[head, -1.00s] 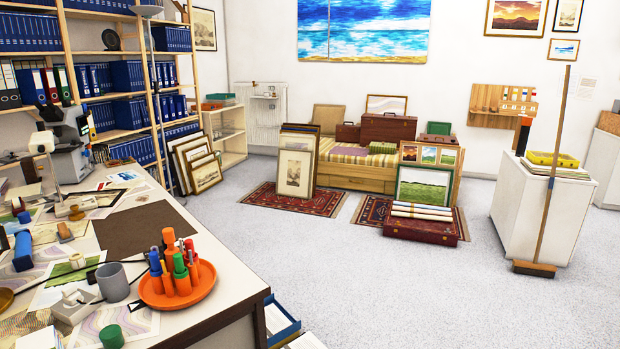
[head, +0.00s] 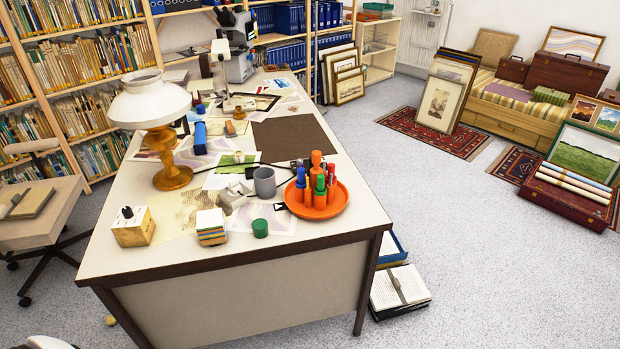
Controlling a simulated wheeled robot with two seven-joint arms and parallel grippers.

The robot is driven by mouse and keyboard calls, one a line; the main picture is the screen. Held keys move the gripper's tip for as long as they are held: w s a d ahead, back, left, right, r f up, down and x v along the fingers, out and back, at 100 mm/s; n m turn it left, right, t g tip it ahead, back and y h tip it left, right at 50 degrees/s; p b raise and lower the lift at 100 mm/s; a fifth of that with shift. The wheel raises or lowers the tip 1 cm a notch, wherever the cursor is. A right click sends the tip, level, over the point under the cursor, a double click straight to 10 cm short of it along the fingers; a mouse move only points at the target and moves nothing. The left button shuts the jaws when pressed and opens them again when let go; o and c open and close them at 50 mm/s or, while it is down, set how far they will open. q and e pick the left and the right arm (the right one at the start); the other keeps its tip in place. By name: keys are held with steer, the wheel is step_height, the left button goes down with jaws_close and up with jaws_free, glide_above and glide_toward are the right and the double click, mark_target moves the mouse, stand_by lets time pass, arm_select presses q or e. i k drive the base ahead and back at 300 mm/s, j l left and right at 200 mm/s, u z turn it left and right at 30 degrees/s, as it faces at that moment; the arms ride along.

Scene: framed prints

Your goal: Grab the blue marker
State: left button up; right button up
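A slim blue marker (head: 301,178) stands upright on the left side of a marker cluster on a round orange dish (head: 341,204). The dish sits near the right edge of the desk (head: 240,252). Orange, green and red markers (head: 320,185) stand close beside the blue one and partly crowd it. A thicker blue cylinder (head: 200,138) stands further back on the desk. Neither of my grippers is in view.
A white-shaded lamp (head: 150,105) stands on the left. A chair (head: 40,215) is left of the desk. An open blue drawer or box and papers (head: 398,288) lie on the floor at right.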

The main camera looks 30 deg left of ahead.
mark_target(301, 176)
steer(key=i+j+u, duration=0.65)
steer(key=i+l, duration=0.05)
steer(key=i, duration=0.05)
